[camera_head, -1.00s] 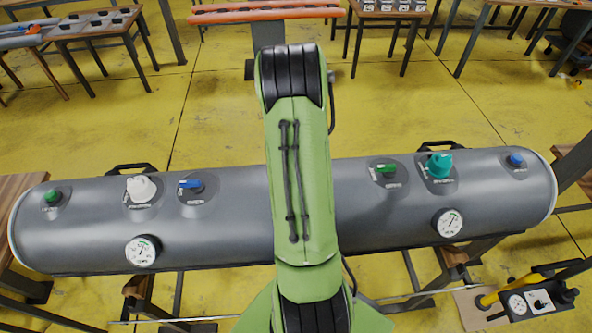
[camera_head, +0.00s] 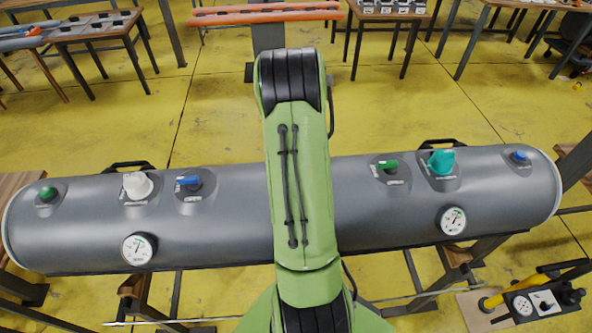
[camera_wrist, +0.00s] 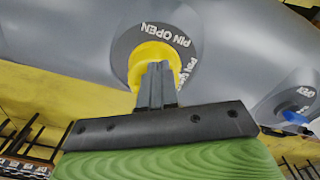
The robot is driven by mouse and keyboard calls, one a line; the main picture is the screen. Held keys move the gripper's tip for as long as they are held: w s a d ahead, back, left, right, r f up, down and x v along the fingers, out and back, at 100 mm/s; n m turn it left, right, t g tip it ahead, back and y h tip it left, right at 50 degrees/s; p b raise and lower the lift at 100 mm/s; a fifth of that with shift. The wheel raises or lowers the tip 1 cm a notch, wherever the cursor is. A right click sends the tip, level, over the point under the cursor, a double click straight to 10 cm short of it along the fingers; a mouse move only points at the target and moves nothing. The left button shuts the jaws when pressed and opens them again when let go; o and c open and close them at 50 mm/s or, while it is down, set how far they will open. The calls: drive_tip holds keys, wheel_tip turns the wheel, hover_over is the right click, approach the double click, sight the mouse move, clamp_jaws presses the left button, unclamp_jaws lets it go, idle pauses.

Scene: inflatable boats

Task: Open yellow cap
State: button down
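The yellow cap (camera_wrist: 150,51) shows in the wrist view, set in a round dark patch lettered "PIN OPEN" on the grey tube. My gripper (camera_wrist: 157,72) reaches onto it from below in the picture. Its two fingers are close together, with their tips at the middle of the cap, and they look shut on its grip. The fingers hide the part between the tips. In the head view my green arm covers the middle of the grey tube (camera_head: 230,231), so the yellow cap and my gripper are hidden there.
The tube also carries a white cap (camera_head: 137,186), a teal cap (camera_head: 441,162), blue and green valves, and two gauges (camera_head: 138,249). A blue valve (camera_wrist: 296,118) is near my gripper in the wrist view. Tables stand behind, with open yellow floor between. A pump (camera_head: 540,300) is at front right.

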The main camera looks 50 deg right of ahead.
drive_tip(key=shift+w+d+r+p, duration=0.1)
drive_tip(key=shift+w+d+p, duration=0.35)
drive_tip(key=shift+d+p, duration=0.05)
drive_tip(key=shift+w+d+r+p, duration=0.35)
drive_tip(key=shift+r+p, duration=0.05)
drive_tip(key=shift+r, duration=0.15)
drive_tip(key=shift+w+d+r+p, duration=0.3)
drive_tip(key=shift+d+r+p, duration=0.1)
drive_tip(key=shift+r, duration=0.15)
drive_tip(key=shift+a, duration=0.1)
drive_tip(key=shift+s+a+r+p, duration=0.15)
drive_tip(key=shift+s+a+r, duration=0.05)
drive_tip(key=shift+r, duration=0.25)
drive_tip(key=shift+s+a+r+p, duration=0.15)
drive_tip(key=shift+s+a+r, duration=0.05)
drive_tip(key=shift+r, duration=0.25)
drive_tip(key=s+a+r, duration=0.2)
drive_tip(key=shift+s+a+r+p, duration=0.25)
drive_tip(key=shift+a+p, duration=0.1)
